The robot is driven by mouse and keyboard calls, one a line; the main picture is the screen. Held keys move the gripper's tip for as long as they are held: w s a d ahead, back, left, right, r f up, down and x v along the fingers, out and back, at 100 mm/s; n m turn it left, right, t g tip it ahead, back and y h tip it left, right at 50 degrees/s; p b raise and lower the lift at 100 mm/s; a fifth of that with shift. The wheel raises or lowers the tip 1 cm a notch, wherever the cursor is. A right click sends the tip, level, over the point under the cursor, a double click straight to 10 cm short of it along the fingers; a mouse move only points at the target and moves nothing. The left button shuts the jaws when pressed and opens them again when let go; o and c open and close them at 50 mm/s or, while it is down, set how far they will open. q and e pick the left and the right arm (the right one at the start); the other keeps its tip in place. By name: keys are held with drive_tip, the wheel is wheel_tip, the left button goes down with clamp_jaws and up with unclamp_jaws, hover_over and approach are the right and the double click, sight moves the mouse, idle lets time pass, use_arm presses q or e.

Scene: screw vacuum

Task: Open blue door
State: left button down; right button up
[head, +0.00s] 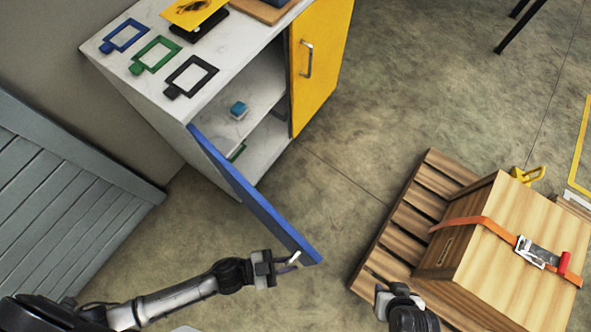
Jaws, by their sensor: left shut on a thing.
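The blue door (255,200) of the white cabinet (160,97) stands swung outward, showing its narrow edge. Shelves show behind it. My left gripper (288,264) is at the free end of the blue door, on its left side, shut on the door's handle, which is mostly hidden by the fingers. My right gripper (385,298) is at the bottom edge beside the wooden pallet, apart from the door; its jaw opening cannot be made out.
A small blue block (239,110) sits on a cabinet shelf. The yellow door (319,60) is closed. A pallet (405,220) with a strapped wooden crate (490,260) stands at right. Grey slatted panels (60,200) stand at left. Floor between door and pallet is clear.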

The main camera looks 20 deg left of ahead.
use_arm(q)
drive_tip(key=shift+s+a+f, duration=0.2)
drive_tip(key=shift+s+a, duration=0.15)
drive_tip(key=shift+s, duration=0.1)
drive_tip(key=c, duration=1.1)
unclamp_jaws()
drive_tip(key=shift+r, duration=0.1)
drive_tip(key=shift+c, duration=0.2)
drive_tip(key=p+v, duration=0.2)
drive_tip(key=v, duration=1.1)
drive_tip(key=shift+a, duration=0.35)
drive_tip(key=shift+s, duration=0.1)
